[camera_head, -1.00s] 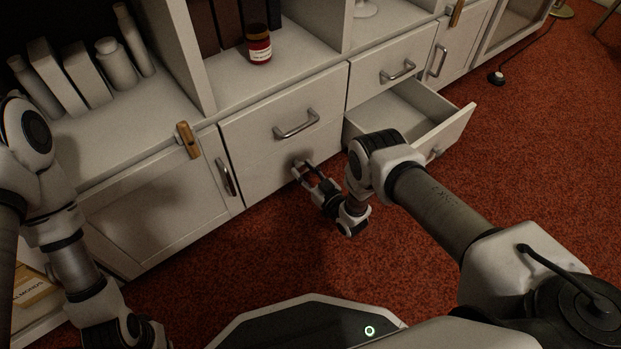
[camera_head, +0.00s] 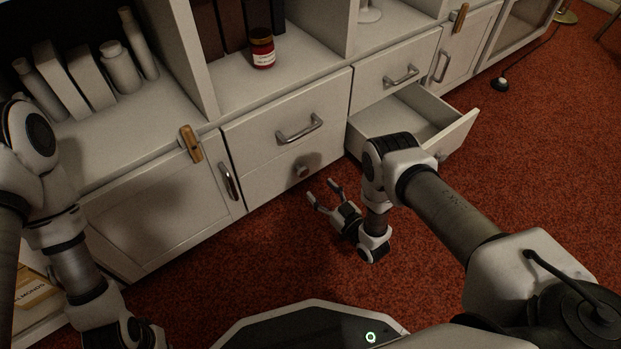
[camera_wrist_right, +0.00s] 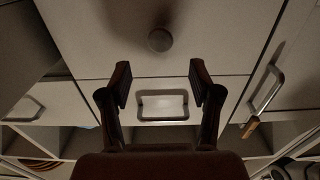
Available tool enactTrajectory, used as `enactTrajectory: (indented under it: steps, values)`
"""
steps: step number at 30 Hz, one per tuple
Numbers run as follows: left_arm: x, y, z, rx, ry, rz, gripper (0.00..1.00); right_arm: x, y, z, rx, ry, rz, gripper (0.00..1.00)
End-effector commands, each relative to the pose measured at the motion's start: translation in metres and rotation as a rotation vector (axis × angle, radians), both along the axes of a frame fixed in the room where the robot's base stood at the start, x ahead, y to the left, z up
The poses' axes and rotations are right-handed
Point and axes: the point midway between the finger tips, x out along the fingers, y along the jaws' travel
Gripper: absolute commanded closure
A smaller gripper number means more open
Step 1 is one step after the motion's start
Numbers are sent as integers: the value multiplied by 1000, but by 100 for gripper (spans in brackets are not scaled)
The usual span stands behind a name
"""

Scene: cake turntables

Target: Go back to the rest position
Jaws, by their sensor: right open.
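My right gripper (camera_head: 324,193) is open and empty in the head view, in front of the white cabinet and above the red carpet. It stands apart from the round knob (camera_head: 302,170) on the lower drawer front. In the right wrist view my right gripper (camera_wrist_right: 160,85) shows two spread fingers with nothing between them, and the knob (camera_wrist_right: 160,40) shows beyond them. My left arm comes in along the left edge of the head view, but its gripper is out of the picture.
An open, empty-looking drawer (camera_head: 462,135) juts out beside my right arm. Closed drawers with bar handles (camera_head: 299,129) line the cabinet. A red-labelled jar (camera_head: 262,50) stands on the shelf. White bottles and boxes (camera_head: 88,76) stand at left.

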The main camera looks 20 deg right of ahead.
Motion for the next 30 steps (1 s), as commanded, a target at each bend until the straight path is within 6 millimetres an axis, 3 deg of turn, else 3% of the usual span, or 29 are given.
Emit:
enactTrajectory:
  steps: [3,7,23,26,30]
  values:
    - [0,0,0,0,0,0,100,-24,-9,0,0,2,-1,37]
    - [0,0,0,0,0,0,100,-38,-13,0,1,0,1,37]
    - [0,0,0,0,0,0,100,-39,-14,1,1,-2,1,37]
    - [0,0,5,0,0,0,100,-32,-14,14,1,-19,1,37]
    - [0,0,22,0,1,-1,100,-4,-12,62,2,-79,4,37]
